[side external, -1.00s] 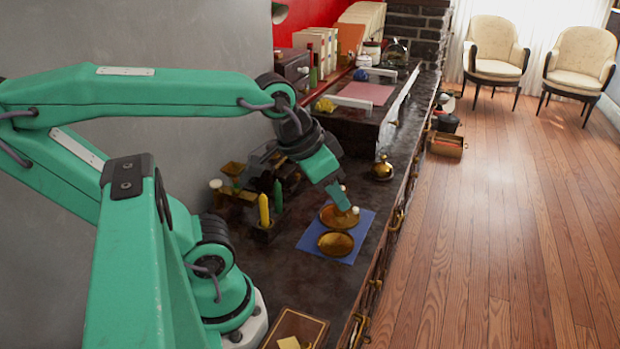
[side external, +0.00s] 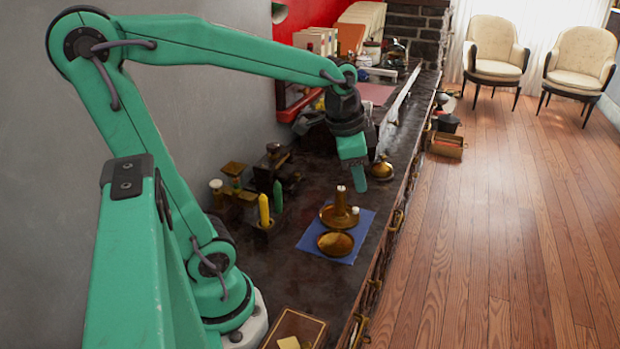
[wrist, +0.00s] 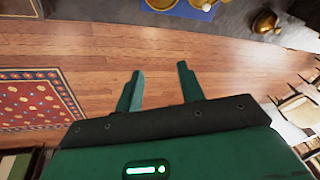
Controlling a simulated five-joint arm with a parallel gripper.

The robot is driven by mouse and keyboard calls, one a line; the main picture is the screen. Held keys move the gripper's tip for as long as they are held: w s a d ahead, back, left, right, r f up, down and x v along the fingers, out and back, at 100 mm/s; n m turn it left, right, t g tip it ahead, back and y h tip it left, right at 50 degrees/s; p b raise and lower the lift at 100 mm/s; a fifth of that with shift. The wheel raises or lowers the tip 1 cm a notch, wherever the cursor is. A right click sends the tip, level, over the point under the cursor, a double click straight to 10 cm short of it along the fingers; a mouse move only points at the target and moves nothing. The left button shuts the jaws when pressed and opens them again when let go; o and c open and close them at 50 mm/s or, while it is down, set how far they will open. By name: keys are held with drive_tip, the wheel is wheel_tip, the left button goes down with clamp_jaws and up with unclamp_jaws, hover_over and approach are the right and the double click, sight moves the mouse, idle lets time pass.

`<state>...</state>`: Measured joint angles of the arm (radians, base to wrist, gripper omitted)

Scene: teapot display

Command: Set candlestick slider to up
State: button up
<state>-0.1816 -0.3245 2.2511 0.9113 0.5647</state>
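The brass candlestick (side external: 341,203) stands upright on a blue mat (side external: 370,220) in the side view. It has a round brass base dish and a short column. A small pale knob (side external: 355,210) shows low at the column's right side. I cannot make out the slot or exact slider height. My gripper (side external: 365,178) hangs above and beyond the candlestick, apart from it. In the wrist view my gripper's two fingers (wrist: 160,72) are spread with nothing between them. Brass dish edges (wrist: 162,3) and the mat (wrist: 205,11) show at that view's top edge.
A second brass dish (side external: 335,243) lies in front of the candlestick. A yellow candle (side external: 264,210) and a green candle (side external: 278,196) stand to the left. The counter's right edge drops to the wooden floor.

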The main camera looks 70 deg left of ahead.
drive_tip(key=w+a+f+m+g, duration=0.2)
drive_tip(key=w+a+f+m, duration=0.25)
drive_tip(key=w+a, duration=0.2)
drive_tip(key=m+g, duration=0.1)
drive_tip(key=m, duration=0.2)
hover_over(355, 207)
drive_tip(key=shift+h, duration=0.3)
wheel_tip(355, 207, down, 8)
drive_tip(key=shift+r, duration=0.1)
drive_tip(key=shift+f, duration=3.9)
clamp_jaws()
